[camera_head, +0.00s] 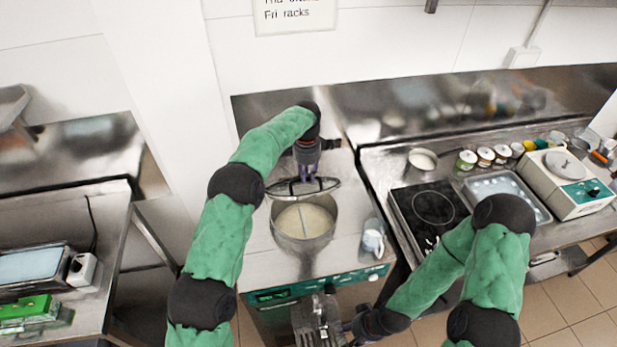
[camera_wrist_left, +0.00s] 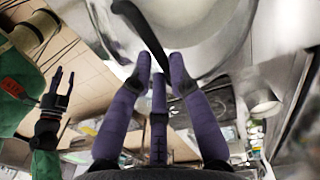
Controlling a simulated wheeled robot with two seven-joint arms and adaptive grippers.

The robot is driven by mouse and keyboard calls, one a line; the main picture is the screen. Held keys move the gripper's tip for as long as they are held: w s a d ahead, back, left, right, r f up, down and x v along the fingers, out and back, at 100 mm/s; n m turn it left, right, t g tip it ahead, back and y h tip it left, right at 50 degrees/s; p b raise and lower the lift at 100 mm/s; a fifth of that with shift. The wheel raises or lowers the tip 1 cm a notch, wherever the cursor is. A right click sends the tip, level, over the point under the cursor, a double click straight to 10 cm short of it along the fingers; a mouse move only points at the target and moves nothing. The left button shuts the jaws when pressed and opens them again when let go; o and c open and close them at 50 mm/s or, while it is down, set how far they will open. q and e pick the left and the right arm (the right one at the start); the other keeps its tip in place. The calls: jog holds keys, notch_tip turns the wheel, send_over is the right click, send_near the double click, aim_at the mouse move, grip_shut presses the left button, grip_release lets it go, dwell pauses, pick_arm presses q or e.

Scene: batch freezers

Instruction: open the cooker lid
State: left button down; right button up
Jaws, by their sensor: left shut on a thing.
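The cooker (camera_head: 262,268) stands in the middle of the head view, with a green front panel. Its round pot (camera_head: 285,240) shows pale, creamy contents and a thin bar across them. The lid (camera_head: 328,184), with a dark rim, is tilted up at the pot's far side. My left gripper (camera_head: 306,176) is above the lid. In the left wrist view its purple fingers (camera_wrist_left: 160,72) are closed around a dark bar (camera_wrist_left: 138,28), seemingly the lid's handle. My right gripper (camera_head: 352,326) is low in front of the cooker; in the left wrist view (camera_wrist_left: 62,82) its fingers are apart and empty.
A metal jug (camera_head: 373,238) stands right of the pot. A black hob (camera_head: 432,208), a small pot (camera_head: 422,160), several jars and a white machine (camera_head: 570,182) are on the right counter. A metal part (camera_head: 317,322) juts out at the cooker's front.

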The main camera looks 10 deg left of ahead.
pick_arm(q)
jog(key=shift+w+a+f, duration=0.15)
jog(key=shift+w, duration=0.05)
jog(key=c, duration=1.1)
grip_release()
jog(key=shift+c, duration=0.2)
jog(key=shift+w+a+f, duration=0.15)
jog(key=shift+w, duration=0.1)
jog(key=shift+d, duration=0.2)
jog(key=shift+r, duration=0.25)
notch_tip(320, 180, up, 12)
jog(key=shift+w+f, duration=0.15)
jog(key=shift+w, duration=0.15)
jog(key=shift+a, duration=0.1)
